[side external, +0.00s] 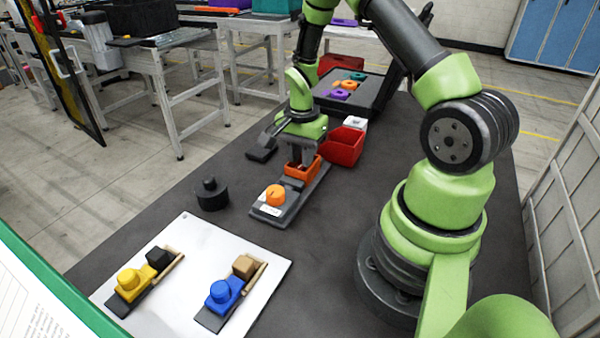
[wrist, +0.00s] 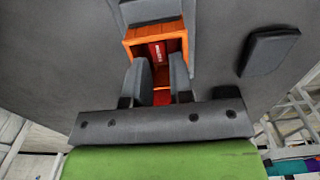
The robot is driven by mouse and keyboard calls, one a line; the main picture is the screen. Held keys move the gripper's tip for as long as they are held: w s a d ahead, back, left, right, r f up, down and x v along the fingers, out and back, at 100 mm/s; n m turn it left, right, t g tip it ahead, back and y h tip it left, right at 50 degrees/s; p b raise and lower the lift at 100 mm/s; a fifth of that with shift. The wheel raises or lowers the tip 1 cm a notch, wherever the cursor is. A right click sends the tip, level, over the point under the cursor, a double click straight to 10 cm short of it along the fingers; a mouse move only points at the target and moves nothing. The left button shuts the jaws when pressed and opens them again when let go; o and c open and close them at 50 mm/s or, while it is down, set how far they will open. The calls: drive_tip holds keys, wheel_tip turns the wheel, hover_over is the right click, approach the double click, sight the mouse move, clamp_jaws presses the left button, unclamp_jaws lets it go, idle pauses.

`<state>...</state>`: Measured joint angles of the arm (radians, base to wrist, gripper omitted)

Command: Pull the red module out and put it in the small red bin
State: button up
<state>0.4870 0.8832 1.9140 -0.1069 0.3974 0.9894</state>
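The red module (wrist: 157,52) has a white label and sits inside an orange housing (wrist: 128,48) in the wrist view. In the side view the orange housing (side external: 299,171) is on a grey fixture (side external: 318,187), and my gripper hides the module. My gripper (side external: 302,160) points down at the housing. In the wrist view its two fingers (wrist: 160,72) are apart, with red showing between them; I cannot tell whether they touch the module. The small red bin (side external: 343,148) stands just right of and behind the housing.
An orange knob (side external: 275,195) is on the fixture's front end. A black round part (side external: 211,195) stands to the left. A white board (side external: 188,305) with yellow and blue assemblies lies in front. A dark tray (side external: 362,92) and a larger red bin (side external: 338,63) are behind.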

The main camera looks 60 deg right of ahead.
drive_tip(key=shift+f, duration=1)
drive_tip(key=shift+r, duration=0.15)
idle(0.4)
drive_tip(key=shift+c, duration=0.4)
clamp_jaws()
